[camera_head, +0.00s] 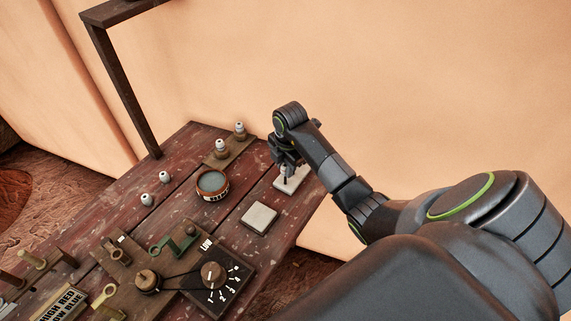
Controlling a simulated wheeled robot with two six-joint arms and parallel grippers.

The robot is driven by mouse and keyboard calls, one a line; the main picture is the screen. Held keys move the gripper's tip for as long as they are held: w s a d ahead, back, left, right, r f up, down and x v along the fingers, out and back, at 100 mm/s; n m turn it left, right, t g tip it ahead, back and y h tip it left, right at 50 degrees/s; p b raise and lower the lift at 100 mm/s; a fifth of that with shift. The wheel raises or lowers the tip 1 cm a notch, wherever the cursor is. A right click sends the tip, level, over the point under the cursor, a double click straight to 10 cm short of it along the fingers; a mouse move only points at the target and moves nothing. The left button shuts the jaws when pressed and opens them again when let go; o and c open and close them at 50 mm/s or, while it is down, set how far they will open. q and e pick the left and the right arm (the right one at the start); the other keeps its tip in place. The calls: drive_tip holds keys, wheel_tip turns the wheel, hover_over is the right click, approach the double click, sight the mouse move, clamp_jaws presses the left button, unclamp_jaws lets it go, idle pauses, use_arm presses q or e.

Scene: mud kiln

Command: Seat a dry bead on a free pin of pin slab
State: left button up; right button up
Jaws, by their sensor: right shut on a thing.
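My right gripper (287,170) is at the back right of the table, low over a pale slab (301,177). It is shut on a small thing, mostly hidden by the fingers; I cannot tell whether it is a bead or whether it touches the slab. The slab looks like the pin slab, but its pins cannot be made out. Two whitish beads (147,199) (165,177) lie on the table at the left. Two more pale beads (239,127) (221,145) sit on brown posts on a wooden board (236,148). My left gripper is out of view.
A round labelled bowl (212,185) with grey contents stands mid-table. A pale square tile (260,218) lies in front of the slab. A dial panel (219,283), a green bracket (172,244) and a lettered sign (62,303) fill the front. A dark frame post (122,90) rises behind.

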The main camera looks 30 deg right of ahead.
drive_tip(key=shift+f, duration=0.55)
drive_tip(key=shift+r, duration=0.15)
drive_tip(key=shift+f, duration=0.3)
idle(1.1)
drive_tip(key=shift+f+b, duration=0.95)
drive_tip(key=shift+f, duration=0.75)
idle(1.5)
drive_tip(key=o, duration=0.8)
drive_tip(key=shift+o, duration=0.2)
drive_tip(key=shift+r+p, duration=3.35)
drive_tip(key=shift+r, duration=0.45)
